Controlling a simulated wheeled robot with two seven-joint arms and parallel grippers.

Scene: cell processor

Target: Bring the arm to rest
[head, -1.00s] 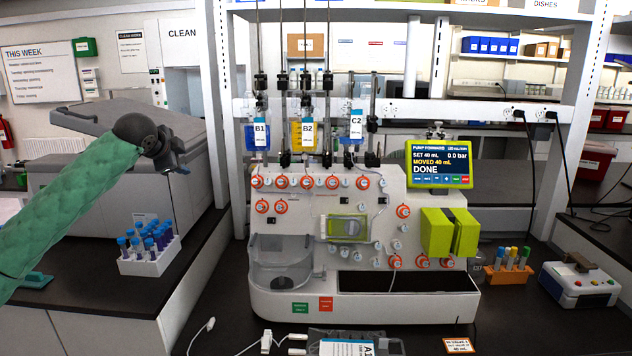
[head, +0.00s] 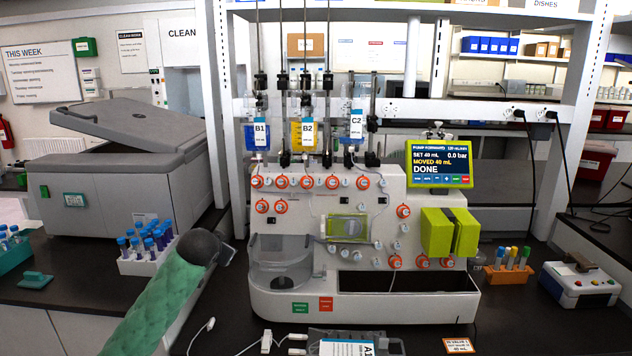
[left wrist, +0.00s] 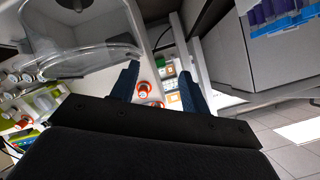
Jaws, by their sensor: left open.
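My left arm, in a green sleeve, comes up from the bottom left of the head view. Its dark wrist end is just left of the white cell processor (head: 375,308), near the clear bowl (head: 280,272). The fingers are hard to make out in the head view. In the left wrist view my left gripper (left wrist: 160,80) shows two blue-tipped fingers apart with nothing between them. The processor's screen (head: 440,163) reads DONE and "MOVED 40 mL". My right gripper is in neither view.
Bags B1, B2 (head: 305,135) and C2 hang above the processor. A bag and tubing lie at the front.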

